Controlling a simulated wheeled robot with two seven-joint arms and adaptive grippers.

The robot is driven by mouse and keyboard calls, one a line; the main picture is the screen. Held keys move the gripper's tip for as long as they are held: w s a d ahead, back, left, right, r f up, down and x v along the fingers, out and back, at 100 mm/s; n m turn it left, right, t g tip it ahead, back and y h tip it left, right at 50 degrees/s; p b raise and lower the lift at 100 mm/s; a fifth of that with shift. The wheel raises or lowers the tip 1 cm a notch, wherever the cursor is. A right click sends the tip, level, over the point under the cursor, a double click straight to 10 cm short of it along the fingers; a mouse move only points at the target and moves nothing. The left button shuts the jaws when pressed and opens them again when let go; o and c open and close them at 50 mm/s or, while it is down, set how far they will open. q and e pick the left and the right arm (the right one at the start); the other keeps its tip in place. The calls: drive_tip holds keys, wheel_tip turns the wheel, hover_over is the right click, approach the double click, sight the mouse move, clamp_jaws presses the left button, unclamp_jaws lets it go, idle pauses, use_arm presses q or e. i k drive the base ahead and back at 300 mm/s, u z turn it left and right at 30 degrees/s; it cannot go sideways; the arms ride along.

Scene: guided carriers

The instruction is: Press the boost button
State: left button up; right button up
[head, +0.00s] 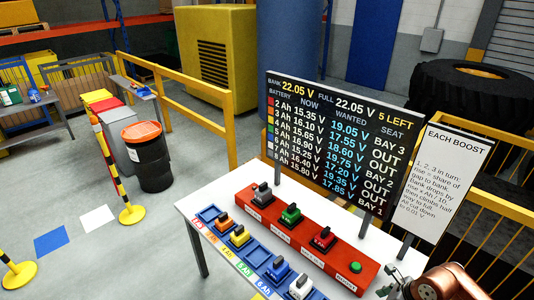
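A round green button (355,267) sits on the right end of the red panel (323,259), above a white label that appears to read BOOST. Grey (262,194), green (291,214) and red (323,238) batteries stand in a row on this panel. The copper-coloured part of my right arm (438,284) enters at the bottom right. Grey parts of my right gripper (392,284) show just right of the panel's end, apart from the button; its fingertips are not clear. My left gripper is out of view.
Orange (221,222), yellow (239,235), blue (278,268) and white (300,285) batteries stand in front of the panel on the white table (190,204). A dark voltage board (335,150), reading 5 LEFT, and an EACH BOOST sign (440,185) rise behind.

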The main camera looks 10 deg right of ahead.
sight(356, 266)
drive_tip(key=k, duration=0.85)
